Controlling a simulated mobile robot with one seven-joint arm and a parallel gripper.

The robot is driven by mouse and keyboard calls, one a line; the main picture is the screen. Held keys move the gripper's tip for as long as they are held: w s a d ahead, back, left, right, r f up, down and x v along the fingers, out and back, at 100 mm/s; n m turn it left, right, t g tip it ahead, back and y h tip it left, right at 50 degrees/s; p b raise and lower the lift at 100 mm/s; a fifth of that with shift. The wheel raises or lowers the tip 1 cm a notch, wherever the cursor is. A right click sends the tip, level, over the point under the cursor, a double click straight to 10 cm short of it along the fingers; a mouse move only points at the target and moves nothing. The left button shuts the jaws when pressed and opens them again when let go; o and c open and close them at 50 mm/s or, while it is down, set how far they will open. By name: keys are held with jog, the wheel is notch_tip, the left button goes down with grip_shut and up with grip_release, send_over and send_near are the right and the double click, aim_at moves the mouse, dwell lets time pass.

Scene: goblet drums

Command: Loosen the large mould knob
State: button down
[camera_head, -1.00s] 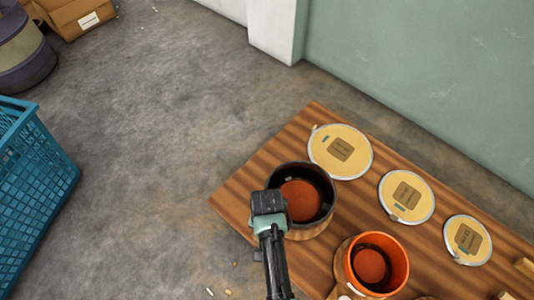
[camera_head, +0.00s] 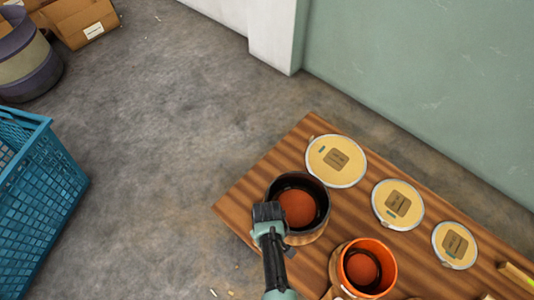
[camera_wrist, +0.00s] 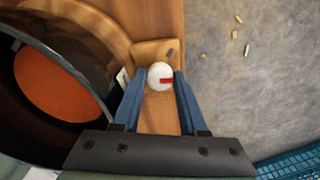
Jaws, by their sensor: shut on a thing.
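The large dark mould (camera_head: 322,208), with a reddish-brown inside, stands on the wooden table near its left end. In the wrist view its dark rim and orange-brown inside (camera_wrist: 58,85) fill the left. The round white knob (camera_wrist: 159,70) has a red mark and sits beside the mould, in front of a wooden block. My gripper (camera_wrist: 163,82) has its blue fingers on either side of the knob, shut on it. In the head view my gripper (camera_head: 268,214) is at the mould's left front side, and the knob is hidden there.
A smaller orange mould (camera_head: 388,262) stands to the right on the wooden table (camera_head: 245,200). Several round yellow lids (camera_head: 322,170) lie along the back. A blue crate (camera_head: 40,205) is on the floor at left. Open floor lies between crate and table.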

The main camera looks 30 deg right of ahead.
jog(key=n+p, duration=0.1)
jog(key=n, duration=0.3)
jog(key=shift+n, duration=0.4)
jog(key=shift+n+p, duration=0.45)
jog(key=shift+n, duration=2.05)
jog(key=shift+c, duration=2.3)
grip_release()
notch_tip(320, 180, up, 13)
jog(key=p, duration=0.8)
jog(key=shift+p, duration=0.4)
